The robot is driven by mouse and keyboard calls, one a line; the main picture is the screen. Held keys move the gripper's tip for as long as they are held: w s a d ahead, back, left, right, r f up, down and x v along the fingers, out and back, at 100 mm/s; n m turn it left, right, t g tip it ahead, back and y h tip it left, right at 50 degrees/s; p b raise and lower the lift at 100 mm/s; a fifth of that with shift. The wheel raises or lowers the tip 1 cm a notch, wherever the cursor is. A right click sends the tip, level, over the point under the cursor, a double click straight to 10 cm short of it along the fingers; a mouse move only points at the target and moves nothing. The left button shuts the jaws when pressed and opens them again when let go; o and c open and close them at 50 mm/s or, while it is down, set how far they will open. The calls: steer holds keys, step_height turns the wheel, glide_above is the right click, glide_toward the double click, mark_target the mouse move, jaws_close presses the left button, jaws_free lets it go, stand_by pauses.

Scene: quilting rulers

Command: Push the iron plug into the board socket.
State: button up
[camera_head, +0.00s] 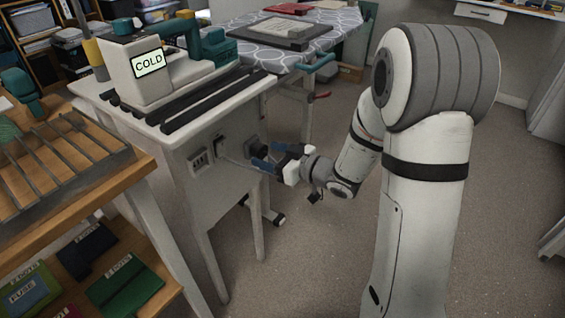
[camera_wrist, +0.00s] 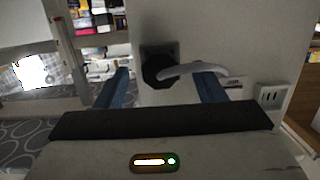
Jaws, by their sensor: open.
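A black rounded body, which looks like the iron plug (camera_wrist: 158,72), sits at a dark square plate, which looks like the board socket (camera_wrist: 174,47), on the pale panel. How deep it sits I cannot tell. A pale curved cord or lever (camera_wrist: 198,70) runs from it. In the head view the dark plug and socket (camera_head: 256,146) show small on the panel of the white stand. My gripper (camera_wrist: 165,88) is open and empty, with blue fingers on either side of the plug in the wrist picture and apart from it. It also shows before the panel in the head view (camera_head: 262,164).
A white slotted outlet (camera_wrist: 271,97) is on the same panel, also in the head view (camera_head: 198,160). The white stand (camera_head: 235,94) carries a COLD sign (camera_head: 149,64) and a teal machine (camera_head: 215,44). A wooden bench (camera_head: 130,170) stands left.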

steer(key=shift+x, duration=1.25)
steer(key=shift+c, duration=0.4)
steer(key=c, duration=1.1)
steer(key=shift+d, duration=0.1)
steer(key=shift+v, duration=1.25)
steer(key=shift+f, duration=0.15)
